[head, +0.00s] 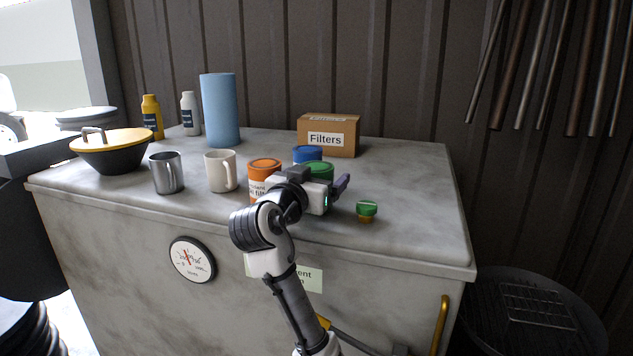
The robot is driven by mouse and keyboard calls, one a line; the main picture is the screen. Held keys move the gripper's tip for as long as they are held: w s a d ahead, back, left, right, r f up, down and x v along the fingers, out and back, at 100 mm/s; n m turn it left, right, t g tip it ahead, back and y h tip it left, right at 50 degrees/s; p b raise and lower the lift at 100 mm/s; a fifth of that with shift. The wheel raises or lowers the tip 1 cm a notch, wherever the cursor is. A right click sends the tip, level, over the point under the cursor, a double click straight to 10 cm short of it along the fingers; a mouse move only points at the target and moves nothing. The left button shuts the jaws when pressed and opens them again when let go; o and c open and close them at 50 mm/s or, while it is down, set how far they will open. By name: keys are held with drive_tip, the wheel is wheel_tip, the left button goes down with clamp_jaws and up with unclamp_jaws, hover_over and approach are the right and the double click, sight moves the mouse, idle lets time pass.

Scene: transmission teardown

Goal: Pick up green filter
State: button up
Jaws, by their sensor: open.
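A smaller piece with a green top and a brownish base (367,209) stands alone to the right, nearer the front edge. I cannot tell which of the two is the green filter. My gripper is open, low over the worktop, in front of the green-topped can and to the left of the small green piece. Whether it touches either is not clear.
An orange can (263,168) with printed text and a blue can (307,153) stand close by. A Filters box (328,137) is behind. A white mug (220,172), metal mug (167,174) and blue roll (220,110) are left. The worktop (420,200) is clear at right.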

drive_tip(key=c, duration=1.3)
drive_tip(key=shift+r, duration=0.1)
